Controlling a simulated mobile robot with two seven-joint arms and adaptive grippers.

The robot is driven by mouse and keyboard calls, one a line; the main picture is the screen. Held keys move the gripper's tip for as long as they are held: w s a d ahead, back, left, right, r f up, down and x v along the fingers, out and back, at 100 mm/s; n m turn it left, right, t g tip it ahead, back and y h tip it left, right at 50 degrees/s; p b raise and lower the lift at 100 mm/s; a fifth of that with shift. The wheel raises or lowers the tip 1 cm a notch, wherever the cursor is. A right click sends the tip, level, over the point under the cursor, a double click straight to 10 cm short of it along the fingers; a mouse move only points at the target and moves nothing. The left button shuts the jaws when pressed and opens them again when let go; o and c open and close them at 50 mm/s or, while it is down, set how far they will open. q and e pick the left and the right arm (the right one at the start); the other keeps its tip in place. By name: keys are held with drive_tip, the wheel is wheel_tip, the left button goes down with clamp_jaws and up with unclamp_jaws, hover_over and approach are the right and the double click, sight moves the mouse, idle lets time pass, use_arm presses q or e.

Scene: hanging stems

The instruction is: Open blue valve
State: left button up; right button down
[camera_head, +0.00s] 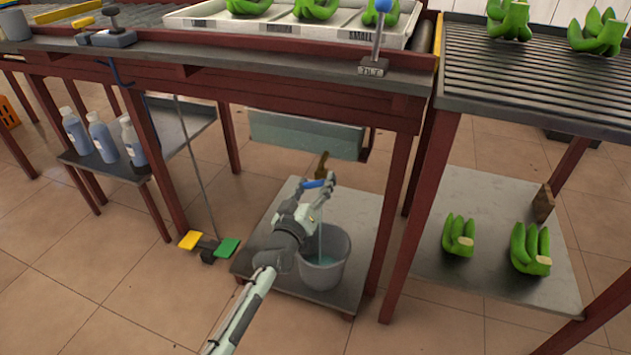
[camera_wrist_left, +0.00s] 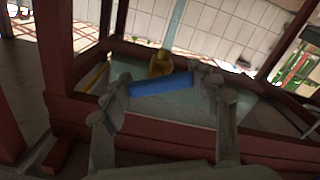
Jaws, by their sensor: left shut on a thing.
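The blue valve handle (camera_head: 317,184) sits on a brass tap (camera_head: 321,163) below the pale green tank (camera_head: 305,135) under the table. My left gripper (camera_head: 319,190) is at the handle, coming from the lower left. In the left wrist view the blue handle (camera_wrist_left: 160,85) lies between the two fingers of my left gripper (camera_wrist_left: 160,92), which are shut on it, and the brass tap (camera_wrist_left: 161,64) is just behind. A thin pale stream runs down below the tap into a grey bucket (camera_head: 340,262), which has liquid in it. My right gripper does not show.
The bucket stands on a low grey platform (camera_head: 360,215) between red table legs. Bottles (camera_head: 103,138) stand on a side shelf at left. Green and yellow pedals (camera_head: 227,248) lie on the floor. Banana bunches (camera_head: 530,249) sit on the lower right shelf.

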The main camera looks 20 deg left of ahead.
use_arm(q)
drive_tip(key=n, duration=0.3)
drive_tip(key=shift+n, duration=1.8)
drive_tip(key=n, duration=0.3)
drive_tip(key=shift+n, duration=1.5)
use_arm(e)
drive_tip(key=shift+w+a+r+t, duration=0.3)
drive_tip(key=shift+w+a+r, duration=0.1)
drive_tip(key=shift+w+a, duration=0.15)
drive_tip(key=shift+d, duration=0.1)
